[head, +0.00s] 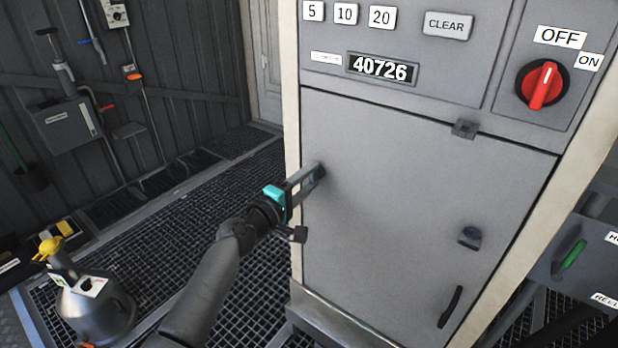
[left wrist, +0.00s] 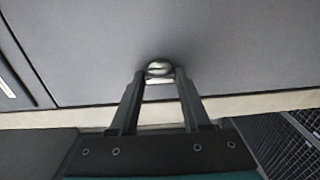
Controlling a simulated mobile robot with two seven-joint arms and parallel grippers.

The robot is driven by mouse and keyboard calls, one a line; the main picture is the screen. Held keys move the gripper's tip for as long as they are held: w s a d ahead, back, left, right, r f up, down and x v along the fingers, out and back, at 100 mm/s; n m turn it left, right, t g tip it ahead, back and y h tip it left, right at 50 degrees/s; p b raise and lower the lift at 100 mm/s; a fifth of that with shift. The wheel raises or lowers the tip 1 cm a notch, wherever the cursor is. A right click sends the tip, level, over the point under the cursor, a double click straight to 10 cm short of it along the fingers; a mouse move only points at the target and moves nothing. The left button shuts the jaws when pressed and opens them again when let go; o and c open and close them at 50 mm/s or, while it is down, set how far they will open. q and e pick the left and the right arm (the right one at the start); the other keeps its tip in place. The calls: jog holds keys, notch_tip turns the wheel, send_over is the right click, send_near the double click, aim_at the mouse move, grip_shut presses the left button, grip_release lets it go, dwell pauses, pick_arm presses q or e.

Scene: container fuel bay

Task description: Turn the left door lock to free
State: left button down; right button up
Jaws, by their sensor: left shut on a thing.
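The grey cabinet door (head: 400,200) is closed flat in its frame. The left door lock (left wrist: 159,68) is a small round metal piece on the door face, with a dark slot across it in the left wrist view. My left gripper (head: 314,174) reaches the left side of the door, and its two fingers are shut on the lock. In the head view the fingers hide the lock. The left wrist view shows the fingertips on either side of it. I cannot tell which setting the lock stands at. My right gripper is not in view.
Above the door are a counter (head: 381,68) reading 40726 and a red rotary switch (head: 542,84). A dark catch (head: 465,129), a dark knob (head: 470,237) and a black handle (head: 450,307) are on the door's right half. A grey can (head: 95,308) stands lower left.

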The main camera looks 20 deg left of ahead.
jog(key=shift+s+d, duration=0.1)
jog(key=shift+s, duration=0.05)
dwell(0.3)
pick_arm(q)
jog(key=shift+c, duration=1.8)
grip_release()
jog(key=shift+s, duration=0.1)
jog(key=shift+s+a, duration=0.1)
jog(key=shift+s, duration=0.05)
jog(key=v, duration=1.4)
jog(key=shift+s, duration=0.35)
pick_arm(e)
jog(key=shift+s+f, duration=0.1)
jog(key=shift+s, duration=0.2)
pick_arm(q)
jog(key=shift+a, duration=0.1)
